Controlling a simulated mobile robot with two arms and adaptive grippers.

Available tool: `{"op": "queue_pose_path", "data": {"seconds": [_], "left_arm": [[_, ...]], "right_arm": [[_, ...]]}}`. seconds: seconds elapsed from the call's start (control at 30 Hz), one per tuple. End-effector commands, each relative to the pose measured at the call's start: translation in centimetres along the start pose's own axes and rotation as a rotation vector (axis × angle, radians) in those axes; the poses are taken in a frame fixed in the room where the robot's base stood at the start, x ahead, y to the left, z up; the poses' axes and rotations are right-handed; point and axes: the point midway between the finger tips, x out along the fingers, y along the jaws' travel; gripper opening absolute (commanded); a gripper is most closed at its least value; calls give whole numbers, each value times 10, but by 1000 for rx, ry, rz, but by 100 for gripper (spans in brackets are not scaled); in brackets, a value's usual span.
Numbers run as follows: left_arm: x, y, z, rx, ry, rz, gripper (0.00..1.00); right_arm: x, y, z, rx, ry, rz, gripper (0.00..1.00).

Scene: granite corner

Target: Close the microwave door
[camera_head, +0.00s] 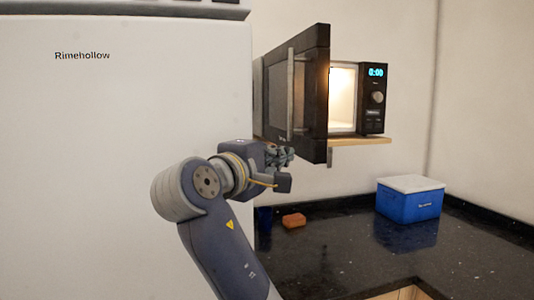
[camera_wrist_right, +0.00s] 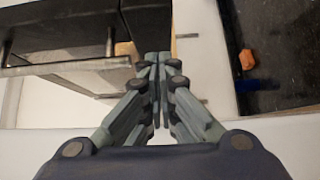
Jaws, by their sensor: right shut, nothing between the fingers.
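The microwave (camera_head: 372,98) stands on a small wooden wall shelf, its lit interior showing. Its dark door (camera_head: 313,95) stands wide open, swung out to the left, with a long upright metal handle (camera_head: 290,95). My right gripper (camera_head: 284,155) is shut and empty, just below the lower edge of the door near the handle's bottom end. In the right wrist view its fingers (camera_wrist_right: 158,65) are together, with the handle (camera_wrist_right: 95,72) to their left. I cannot tell whether the fingers touch the door. My left gripper is not in view.
A white fridge (camera_head: 110,130) fills the left side, close to my right arm. Below the microwave, a dark granite counter (camera_head: 335,265) holds an orange block (camera_head: 293,220) and a blue box with a white lid (camera_head: 410,203). The wooden shelf (camera_head: 360,142) juts from the wall.

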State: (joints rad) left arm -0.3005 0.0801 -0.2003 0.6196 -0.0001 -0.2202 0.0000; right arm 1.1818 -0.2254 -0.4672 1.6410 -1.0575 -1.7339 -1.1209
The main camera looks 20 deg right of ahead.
Motion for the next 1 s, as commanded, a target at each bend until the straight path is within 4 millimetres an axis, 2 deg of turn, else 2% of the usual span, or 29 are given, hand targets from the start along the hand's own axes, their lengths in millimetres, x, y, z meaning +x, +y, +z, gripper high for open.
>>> {"op": "queue_pose_path", "data": {"seconds": [0.1,0.23,0.77,1.0], "left_arm": [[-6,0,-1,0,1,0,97],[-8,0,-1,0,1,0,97],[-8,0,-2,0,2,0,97],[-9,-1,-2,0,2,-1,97]], "right_arm": [[18,2,0,-2,-2,0,0],[28,1,0,0,0,0,0],[34,0,2,2,7,0,0],[46,-1,17,3,66,0,0]]}}
